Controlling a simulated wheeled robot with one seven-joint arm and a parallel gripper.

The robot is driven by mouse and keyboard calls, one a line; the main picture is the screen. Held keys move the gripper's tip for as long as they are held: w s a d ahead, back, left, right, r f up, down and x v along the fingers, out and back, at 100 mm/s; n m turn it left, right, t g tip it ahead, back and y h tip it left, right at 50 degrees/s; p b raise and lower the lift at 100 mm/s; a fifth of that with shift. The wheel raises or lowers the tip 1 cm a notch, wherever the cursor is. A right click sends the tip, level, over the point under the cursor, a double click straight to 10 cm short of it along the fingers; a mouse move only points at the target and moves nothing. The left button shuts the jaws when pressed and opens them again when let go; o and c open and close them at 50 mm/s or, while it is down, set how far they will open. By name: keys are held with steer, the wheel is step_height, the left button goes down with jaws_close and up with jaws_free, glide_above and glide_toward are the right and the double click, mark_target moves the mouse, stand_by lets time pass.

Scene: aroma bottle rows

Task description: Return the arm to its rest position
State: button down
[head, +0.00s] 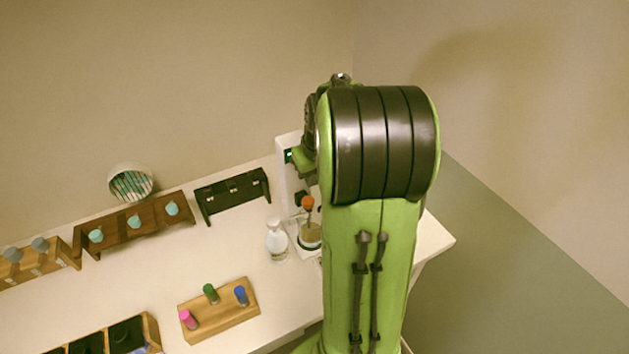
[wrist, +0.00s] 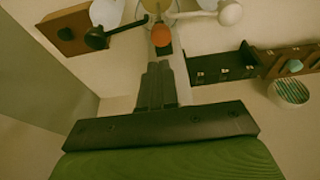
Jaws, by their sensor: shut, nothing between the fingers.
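My green arm (head: 370,240) rises large in the right middle of the head view, over the right end of the white table (head: 290,295). It hides part of the white device behind it. My gripper (wrist: 158,70) shows in the wrist view, with its dark fingers together and nothing between them. The fingertips point toward an orange round top (wrist: 160,36), but I cannot tell the gap between them. In the head view the gripper's fingers are hidden behind the arm.
An orange-topped vessel (head: 308,230) and a clear bottle (head: 276,242) stand close left of my arm. A wooden block (head: 225,318) holds pink, green and blue caps. Racks (head: 232,192) line the back. Open floor (head: 500,260) lies to the right.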

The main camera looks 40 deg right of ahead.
steer(key=v, duration=0.7)
steer(key=shift+r, duration=0.4)
steer(key=s+a+r+n+t, duration=0.1)
steer(key=s+a+r, duration=0.15)
steer(key=a, duration=0.85)
steer(key=s+a+f+n+t+y, duration=0.1)
steer(key=s+a+f+n, duration=0.1)
steer(key=s+a, duration=0.9)
